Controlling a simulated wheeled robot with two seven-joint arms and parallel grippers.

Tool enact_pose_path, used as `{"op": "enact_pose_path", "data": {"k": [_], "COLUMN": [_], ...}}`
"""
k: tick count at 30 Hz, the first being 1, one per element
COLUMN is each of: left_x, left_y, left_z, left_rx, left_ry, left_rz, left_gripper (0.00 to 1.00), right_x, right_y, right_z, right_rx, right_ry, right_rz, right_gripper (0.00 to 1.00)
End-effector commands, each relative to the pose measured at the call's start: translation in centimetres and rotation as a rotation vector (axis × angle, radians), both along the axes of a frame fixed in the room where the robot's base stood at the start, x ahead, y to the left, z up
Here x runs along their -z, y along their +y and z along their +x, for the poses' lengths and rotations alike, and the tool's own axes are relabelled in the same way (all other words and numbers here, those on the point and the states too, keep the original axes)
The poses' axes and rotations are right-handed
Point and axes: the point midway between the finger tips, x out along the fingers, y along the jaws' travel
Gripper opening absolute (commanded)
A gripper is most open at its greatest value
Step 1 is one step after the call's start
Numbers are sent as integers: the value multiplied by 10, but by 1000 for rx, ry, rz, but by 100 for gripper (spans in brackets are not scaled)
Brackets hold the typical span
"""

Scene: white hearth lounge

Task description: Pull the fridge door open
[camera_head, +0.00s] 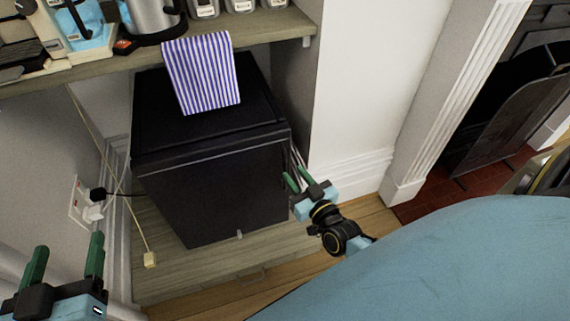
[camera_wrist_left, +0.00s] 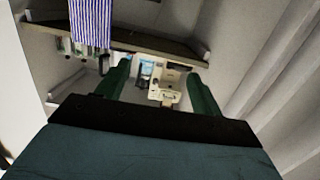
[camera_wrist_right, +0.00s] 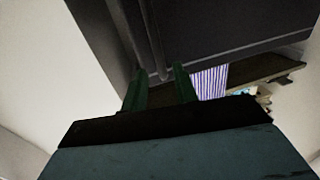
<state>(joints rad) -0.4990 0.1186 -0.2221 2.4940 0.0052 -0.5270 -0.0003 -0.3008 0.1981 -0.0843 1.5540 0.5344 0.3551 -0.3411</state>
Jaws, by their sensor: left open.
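The small black fridge (camera_head: 215,192) stands under the wooden shelf in the head view, and its door appears closed against the body. Its dark side and a long ridge along the door edge (camera_wrist_right: 150,38) show in the right wrist view. My right gripper (camera_head: 297,178) is at the fridge's right front edge. In the right wrist view its fingers (camera_wrist_right: 161,82) are a narrow gap apart, with the ridge running down between them; I cannot tell whether they press on it. My left gripper (camera_head: 66,262) is open and empty at the lower left, away from the fridge.
A wall socket (camera_head: 82,200) with plugs and a hanging cord with a tag (camera_head: 150,259) are at the left. White wall trim and a fireplace are at the right.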

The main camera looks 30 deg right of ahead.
Motion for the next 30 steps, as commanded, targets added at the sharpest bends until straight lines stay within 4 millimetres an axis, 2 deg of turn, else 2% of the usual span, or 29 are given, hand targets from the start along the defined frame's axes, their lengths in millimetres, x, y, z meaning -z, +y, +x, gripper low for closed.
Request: {"op": "enact_pose_path", "data": {"k": [9, 15, 21, 30], "left_x": [-49, -74, -85, -87], "left_y": [-10, -12, -12, -12], "left_z": [-1, -8, -12, -13], "left_rx": [21, 31, 35, 34], "left_ry": [-299, -445, -513, -524], "left_rz": [-92, -138, -162, -164], "left_gripper": [67, 67, 67, 67], "right_x": [1, 1, 0, 0], "right_y": [-2, -3, -3, -2], "right_z": [37, 52, 60, 60], "right_rx": [1, 1, 1, 0], "right_ry": [-2, 0, 1, 1], "right_rz": [0, 0, 1, 0], "right_gripper": [29, 29, 29, 29]}}
